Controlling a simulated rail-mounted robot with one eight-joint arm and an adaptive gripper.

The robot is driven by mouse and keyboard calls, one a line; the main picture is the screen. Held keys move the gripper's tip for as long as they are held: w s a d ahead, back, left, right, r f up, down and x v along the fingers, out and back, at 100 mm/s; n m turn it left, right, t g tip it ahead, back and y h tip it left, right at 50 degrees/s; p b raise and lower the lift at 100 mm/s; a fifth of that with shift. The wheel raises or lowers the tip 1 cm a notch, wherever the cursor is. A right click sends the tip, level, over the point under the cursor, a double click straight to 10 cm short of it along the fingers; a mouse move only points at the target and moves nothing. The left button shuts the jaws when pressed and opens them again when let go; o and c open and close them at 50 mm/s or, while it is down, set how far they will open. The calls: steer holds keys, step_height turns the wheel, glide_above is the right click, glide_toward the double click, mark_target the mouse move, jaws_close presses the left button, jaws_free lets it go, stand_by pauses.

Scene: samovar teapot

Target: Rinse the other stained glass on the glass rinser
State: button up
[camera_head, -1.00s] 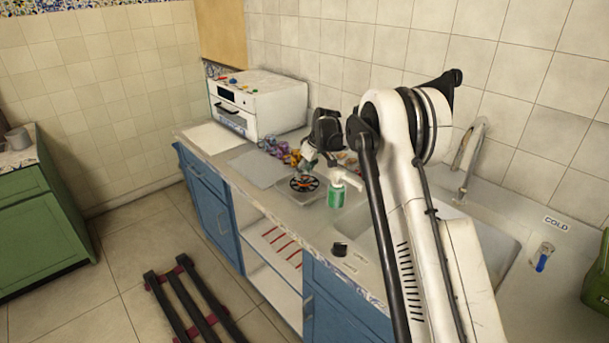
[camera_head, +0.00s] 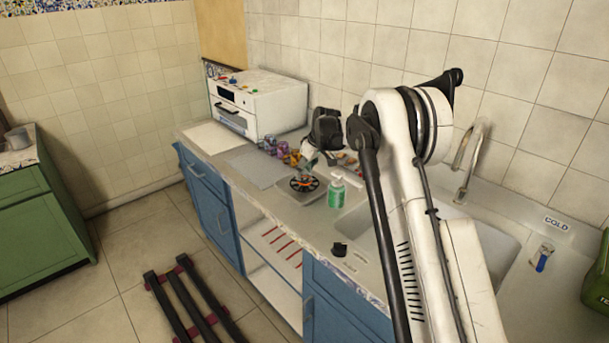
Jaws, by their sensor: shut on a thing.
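My gripper (camera_head: 309,163) hangs over the counter, just behind and above the glass rinser (camera_head: 304,184), a dark spoked disc with an orange rim in a square tray. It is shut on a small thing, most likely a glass. The held thing is too small and too covered by the gripper to make out its stain or tilt. Several coloured glasses (camera_head: 283,150) stand in a row to the left of the gripper. More small items show partly behind the gripper on its right.
The sink (camera_head: 357,226) and tap (camera_head: 467,165) lie to the right, partly behind my arm. A white oven (camera_head: 257,104) stands at the back left. A grey mat (camera_head: 256,166) lies bare.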

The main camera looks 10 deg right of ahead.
steer(key=shift+r, duration=1.35)
steer(key=shift+r+p, duration=0.9)
steer(key=shift+r, duration=1.35)
